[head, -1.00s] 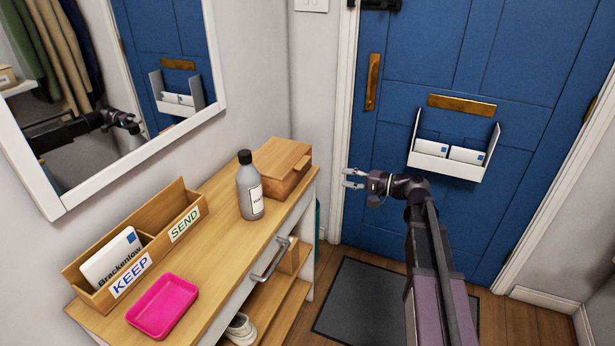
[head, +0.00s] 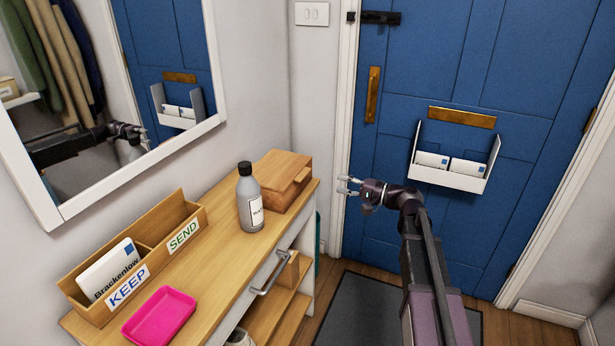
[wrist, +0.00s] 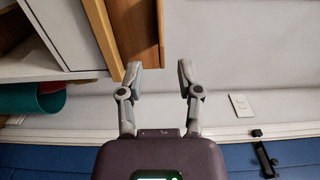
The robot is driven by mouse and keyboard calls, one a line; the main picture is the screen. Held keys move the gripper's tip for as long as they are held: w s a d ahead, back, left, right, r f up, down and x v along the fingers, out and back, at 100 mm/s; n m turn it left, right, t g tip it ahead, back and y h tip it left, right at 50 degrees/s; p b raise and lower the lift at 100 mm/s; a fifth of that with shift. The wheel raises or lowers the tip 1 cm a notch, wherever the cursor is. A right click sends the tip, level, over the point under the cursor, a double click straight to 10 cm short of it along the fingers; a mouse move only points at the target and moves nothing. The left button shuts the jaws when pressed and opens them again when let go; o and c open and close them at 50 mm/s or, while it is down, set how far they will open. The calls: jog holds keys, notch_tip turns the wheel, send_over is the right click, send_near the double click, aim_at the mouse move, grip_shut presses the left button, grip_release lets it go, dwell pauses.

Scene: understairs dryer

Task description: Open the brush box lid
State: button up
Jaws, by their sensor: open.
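A wooden box with a sloping lid (head: 285,167), which I take to be the brush box, stands at the far end of the wooden-topped console table. Its lid looks shut. My gripper (head: 343,186) is open and empty, in the air to the right of the box, fingers pointing left towards it, with a gap between. In the wrist view my gripper (wrist: 160,78) spreads its two fingers against a pale wall background. The box's wooden side (wrist: 130,30) shows at the top there, just beyond the left finger. The box's inside is hidden.
A grey bottle (head: 250,205) stands just in front of the box. A letter sorter (head: 165,255) and a pink tray (head: 160,316) are nearer on the table (head: 225,255). A drawer handle (head: 270,267) juts from its front. The blue door (head: 400,235) is behind my arm.

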aim_at(306, 175)
jog(key=x, duration=1.1)
jog(key=shift+w+a, duration=0.1)
jog(key=shift+a, duration=0.15)
grip_shut()
